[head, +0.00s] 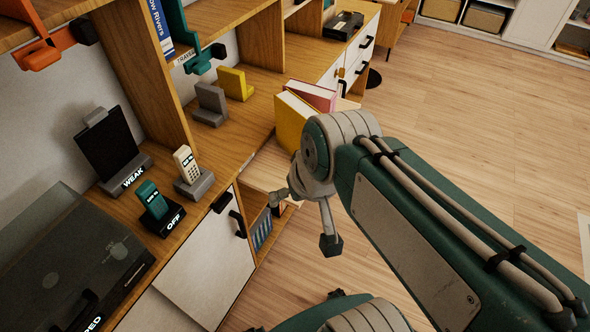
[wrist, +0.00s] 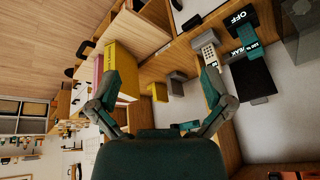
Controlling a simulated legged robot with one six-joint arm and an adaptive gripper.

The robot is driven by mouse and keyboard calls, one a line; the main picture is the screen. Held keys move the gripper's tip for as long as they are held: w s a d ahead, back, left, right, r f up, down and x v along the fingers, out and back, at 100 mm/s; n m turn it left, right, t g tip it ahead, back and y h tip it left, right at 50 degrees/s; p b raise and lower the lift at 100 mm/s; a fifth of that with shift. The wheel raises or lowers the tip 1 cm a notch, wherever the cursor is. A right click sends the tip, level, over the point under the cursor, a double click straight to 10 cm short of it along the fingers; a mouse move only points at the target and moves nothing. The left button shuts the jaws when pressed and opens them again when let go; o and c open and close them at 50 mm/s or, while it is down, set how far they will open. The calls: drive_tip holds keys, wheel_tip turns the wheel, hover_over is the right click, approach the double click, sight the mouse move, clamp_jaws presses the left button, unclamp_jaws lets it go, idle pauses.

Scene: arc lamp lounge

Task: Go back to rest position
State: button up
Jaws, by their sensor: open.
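My gripper (head: 305,220) shows in the head view beyond the elbow of my arm, in front of the wooden sideboard. The arm hides part of it. In the wrist view its two fingers (wrist: 162,75) are spread wide with nothing between them. A yellow book (head: 292,122) and a red-pink book (head: 312,95) stand just behind the arm in the head view. In the wrist view the yellow book (wrist: 122,72) shows beside the left finger.
On the sideboard are a teal phone (head: 152,200) on a dock marked OFF, a white phone (head: 186,163), a dark tablet (head: 108,145) marked WEAK, a lidded turntable (head: 70,265), and grey (head: 210,104) and yellow (head: 237,84) bookends. The wooden floor (head: 480,130) at right is clear.

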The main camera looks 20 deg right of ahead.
drive_tip(key=shift+s+d+r+n+t+h, duration=0.2)
drive_tip(key=shift+d+r+n+t+h, duration=0.25)
drive_tip(key=shift+r, duration=0.35)
idle(1.7)
